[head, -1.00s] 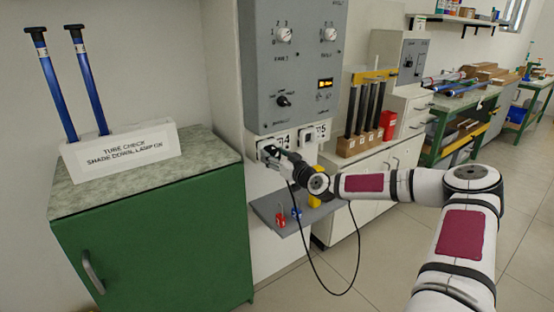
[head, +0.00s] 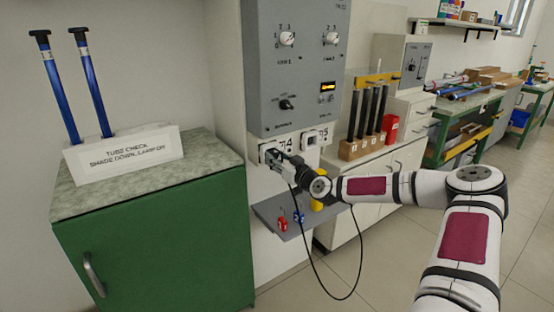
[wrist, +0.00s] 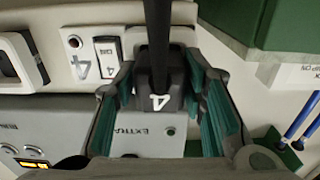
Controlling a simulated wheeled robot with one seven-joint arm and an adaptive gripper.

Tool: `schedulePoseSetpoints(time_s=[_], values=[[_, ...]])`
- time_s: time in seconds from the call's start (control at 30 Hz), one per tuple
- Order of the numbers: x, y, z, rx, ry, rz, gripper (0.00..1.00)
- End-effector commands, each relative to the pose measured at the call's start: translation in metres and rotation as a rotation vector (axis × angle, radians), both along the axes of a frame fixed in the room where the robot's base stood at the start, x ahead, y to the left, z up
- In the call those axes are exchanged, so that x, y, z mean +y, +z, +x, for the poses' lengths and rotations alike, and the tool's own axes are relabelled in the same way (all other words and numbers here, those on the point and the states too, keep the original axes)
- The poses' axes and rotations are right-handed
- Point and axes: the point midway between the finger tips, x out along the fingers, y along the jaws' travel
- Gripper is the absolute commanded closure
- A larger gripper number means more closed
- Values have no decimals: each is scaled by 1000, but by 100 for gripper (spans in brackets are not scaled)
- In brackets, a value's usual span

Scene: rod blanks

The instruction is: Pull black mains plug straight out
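My gripper (wrist: 163,80) has one teal-padded finger on each side of the plug. Narrow gaps seem to show beside the plug, so the fingers look open around it. In the head view my gripper (head: 277,160) is at the socket marked 4, and it hides most of the plug. The cable (head: 318,275) hangs below in a long loop.
The grey control panel (head: 295,70) is just above the socket. A second socket (head: 311,139) is to the right. A grey shelf (head: 275,213) with red and blue padlocks is below. A green cabinet (head: 160,235) stands close on the left.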

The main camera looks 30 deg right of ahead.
Motion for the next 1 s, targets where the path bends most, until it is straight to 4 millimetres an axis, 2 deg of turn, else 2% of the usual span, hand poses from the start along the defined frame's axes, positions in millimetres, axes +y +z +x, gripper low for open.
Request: schedulePoseSetpoints(time_s=[0.03,0.1,0.13,1.0], values=[[0,0,0,0,0,0,80],[0,0,0,0,0,0,96],[0,0,0,0,0,0,100],[-1,0,-17,0,0,-1,100]])
